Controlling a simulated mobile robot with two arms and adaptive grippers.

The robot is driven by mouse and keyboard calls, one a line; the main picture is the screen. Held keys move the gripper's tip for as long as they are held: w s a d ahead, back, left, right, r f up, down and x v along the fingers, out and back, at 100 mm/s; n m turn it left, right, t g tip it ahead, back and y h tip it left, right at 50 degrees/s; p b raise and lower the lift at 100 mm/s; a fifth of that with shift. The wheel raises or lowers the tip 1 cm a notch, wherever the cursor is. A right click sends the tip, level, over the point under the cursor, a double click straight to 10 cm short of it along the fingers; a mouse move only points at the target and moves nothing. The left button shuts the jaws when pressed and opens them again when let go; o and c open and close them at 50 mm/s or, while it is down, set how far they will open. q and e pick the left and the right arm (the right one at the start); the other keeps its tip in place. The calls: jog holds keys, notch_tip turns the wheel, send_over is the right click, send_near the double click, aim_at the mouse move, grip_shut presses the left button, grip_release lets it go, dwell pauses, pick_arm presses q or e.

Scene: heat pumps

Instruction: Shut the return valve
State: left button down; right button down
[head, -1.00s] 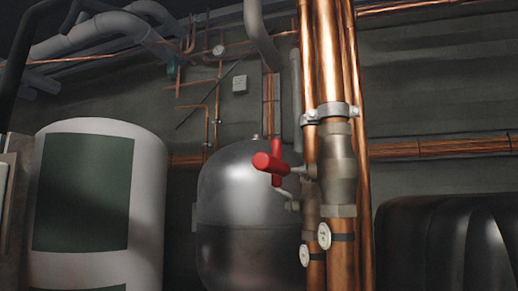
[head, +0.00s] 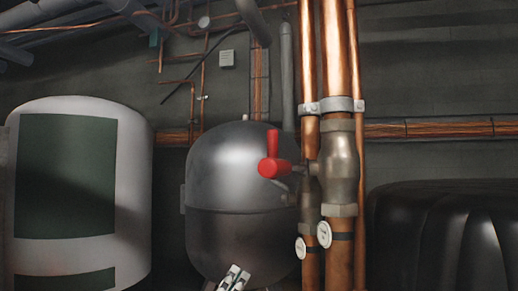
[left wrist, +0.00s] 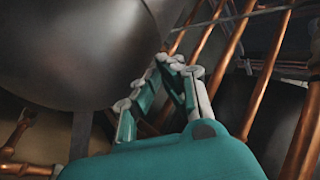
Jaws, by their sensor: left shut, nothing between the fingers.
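Two copper pipes stand side by side in the head view, each with a grey valve body; the nearer valve body (head: 341,168) is on the right-hand pipe. Two red handles show left of them: one points towards me (head: 270,168), and another stands upright just behind it (head: 273,141). Round white tags hang on the pipes, a right one (head: 324,234) and a left one (head: 301,248); I cannot read which is the return. My left gripper (head: 236,275) is shut and empty, low before the tank, below and left of the handles. It also shows in the left wrist view (left wrist: 172,62). My right gripper is not in view.
A dark grey round tank (head: 230,190) stands behind the valves. A white cylinder (head: 135,190) with a dark panel is at the left. A black ribbed object (head: 440,235) fills the lower right. A thinner copper pipe (head: 358,200) runs close right of the valves.

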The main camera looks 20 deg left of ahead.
pick_arm(q)
jog(key=s+d+r+m+g+h, duration=0.25)
jog(key=r+m+g+h, duration=0.6)
jog(key=m, duration=0.65)
jog(key=s+d+r+m+g+h, duration=0.25)
jog(key=r+m+g+h, duration=0.3)
jog(key=r+m, duration=0.75)
jog(key=s+a+r+m+g+y, duration=0.1)
jog(key=s+a+r+m+y, duration=0.3)
jog(key=a+r+m+y, duration=0.2)
jog(key=a+m, duration=0.1)
jog(key=m, duration=0.1)
jog(key=shift+s+r+m+p, duration=0.2)
jog(key=shift+s+m+p, duration=0.1)
jog(key=shift+s+m, duration=0.1)
jog(key=shift+w+d, duration=0.1)
jog(key=shift+d, duration=0.1)
jog(key=p+x, duration=0.4)
jog(key=x, duration=0.6)
jog(key=s, duration=0.4)
jog(key=shift+d+f+p, duration=0.1)
jog(key=shift+d+p, duration=0.2)
jog(key=shift+p, duration=0.05)
jog(key=shift+w, duration=0.1)
